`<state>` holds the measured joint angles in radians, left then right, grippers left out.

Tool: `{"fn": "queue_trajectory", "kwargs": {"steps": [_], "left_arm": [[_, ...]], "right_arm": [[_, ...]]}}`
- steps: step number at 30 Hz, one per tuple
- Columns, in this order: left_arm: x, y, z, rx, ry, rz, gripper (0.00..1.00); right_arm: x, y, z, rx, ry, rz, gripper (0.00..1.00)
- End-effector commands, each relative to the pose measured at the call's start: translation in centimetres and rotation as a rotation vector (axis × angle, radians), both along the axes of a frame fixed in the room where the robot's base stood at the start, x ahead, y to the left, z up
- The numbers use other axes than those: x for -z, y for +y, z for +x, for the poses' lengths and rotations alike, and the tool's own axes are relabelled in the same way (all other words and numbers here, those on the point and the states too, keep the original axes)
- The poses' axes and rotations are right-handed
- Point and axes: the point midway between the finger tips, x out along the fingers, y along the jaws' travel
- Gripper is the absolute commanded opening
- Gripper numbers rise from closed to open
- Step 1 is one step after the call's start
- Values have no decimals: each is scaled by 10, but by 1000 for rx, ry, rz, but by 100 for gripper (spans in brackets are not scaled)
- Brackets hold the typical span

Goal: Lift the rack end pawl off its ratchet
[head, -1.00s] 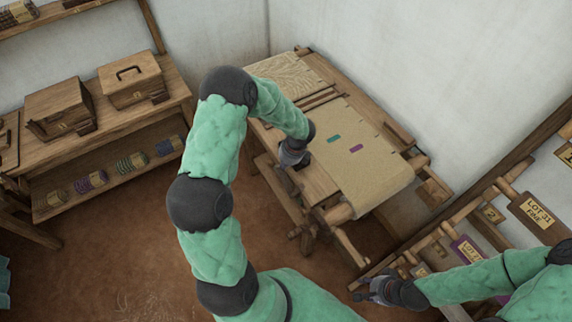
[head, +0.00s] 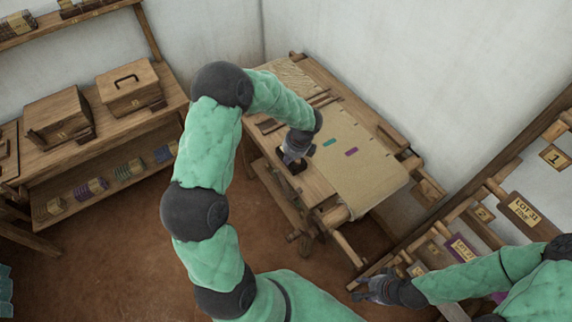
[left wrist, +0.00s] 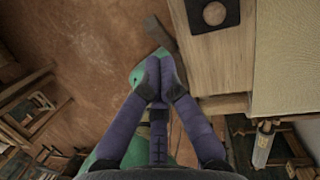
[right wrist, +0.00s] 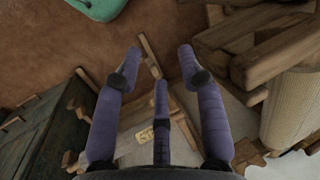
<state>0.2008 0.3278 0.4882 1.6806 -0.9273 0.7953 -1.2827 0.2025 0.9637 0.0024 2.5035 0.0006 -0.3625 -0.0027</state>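I cannot single out the pawl or its ratchet in any view. The loom shows in the head view with a wide tan cloth (head: 362,178) and a wooden front beam (head: 318,184). My left gripper (head: 294,158) is over the loom's left side. In the left wrist view its fingertips (left wrist: 160,78) meet with nothing visible between them, beside a wooden beam (left wrist: 214,68). My right gripper (head: 362,288) is low, at the near left end of the tagged rack. In the right wrist view its fingers (right wrist: 160,62) are spread and empty, above light wooden bars.
A dark block with a pale round top (left wrist: 213,14) sits on the loom beam. The tagged rack (head: 497,190) runs along the right, with a LOT 31 tag (head: 523,212). A shelf bench (head: 120,118) with boxes stands left. The brown floor between is clear.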

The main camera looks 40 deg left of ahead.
Motion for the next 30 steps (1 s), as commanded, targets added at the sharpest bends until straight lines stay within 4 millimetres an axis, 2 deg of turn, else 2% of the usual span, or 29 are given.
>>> {"fn": "queue_trajectory", "kwargs": {"steps": [1,3,9,30], "left_arm": [[-12,1,3,0,-4,1,0],[-23,2,5,0,-2,1,0],[-44,3,8,0,-1,0,0],[-49,4,9,1,0,0,0]], "right_arm": [[-2,0,0,0,0,0,40],[-4,0,0,0,0,0,40],[-6,0,0,0,0,0,40],[-7,0,0,0,0,0,40]]}}
